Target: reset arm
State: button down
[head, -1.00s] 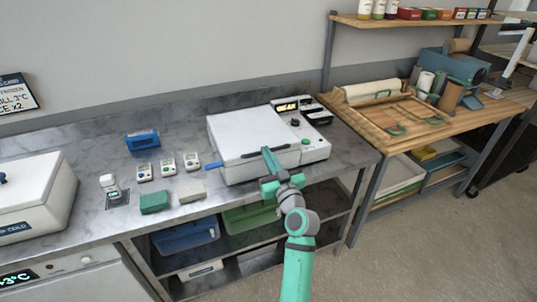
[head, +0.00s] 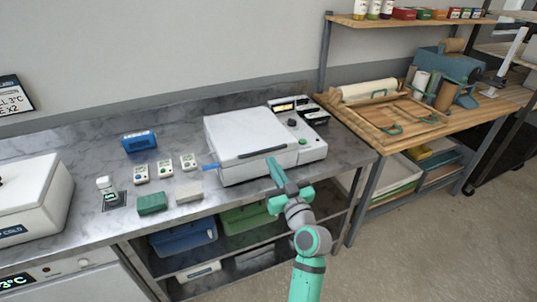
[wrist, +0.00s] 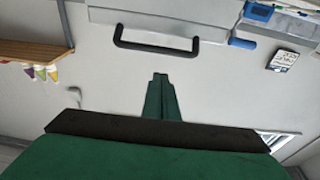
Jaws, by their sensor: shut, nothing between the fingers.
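My gripper (head: 271,160) is shut and empty. In the head view it is raised in front of the white box-shaped machine (head: 232,132) on the marble counter, near the right part of its dark front handle (head: 262,152). I cannot tell from the head view whether it touches the machine. In the wrist view the closed green fingers (wrist: 160,78) point toward the white machine front, with the black handle (wrist: 156,45) beyond the tips and a visible gap between them.
A blue tab (head: 211,167) sticks out at the machine's left. Several small devices, a green block (head: 152,204) and a pale block (head: 189,191) lie left on the counter (head: 90,165). A white cold box (head: 30,190) stands far left. A wooden bench (head: 440,130) is at right.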

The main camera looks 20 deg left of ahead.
jog(key=s+d+f+m+t+h, duration=0.1)
jog(key=s+d+f+m+h, duration=0.5)
jog(key=s+f, duration=0.5)
jog(key=s+d+f+m+t+h, duration=0.15)
jog(key=s+d+f+h, duration=0.25)
jog(key=s+d+f, duration=0.55)
jog(key=s+d+g+h, duration=0.1)
jog(key=s+d, duration=0.1)
jog(key=s, duration=1.2)
jog(key=s+d+g+h, duration=0.1)
jog(key=s+d+h, duration=0.1)
jog(key=s, duration=1.1)
jog(key=shift+s+d+f+m, duration=0.2)
jog(key=shift+s+d+m, duration=0.15)
jog(key=shift+s+m, duration=0.1)
jog(key=shift+w+f, duration=0.1)
jog(key=shift+w, duration=0.05)
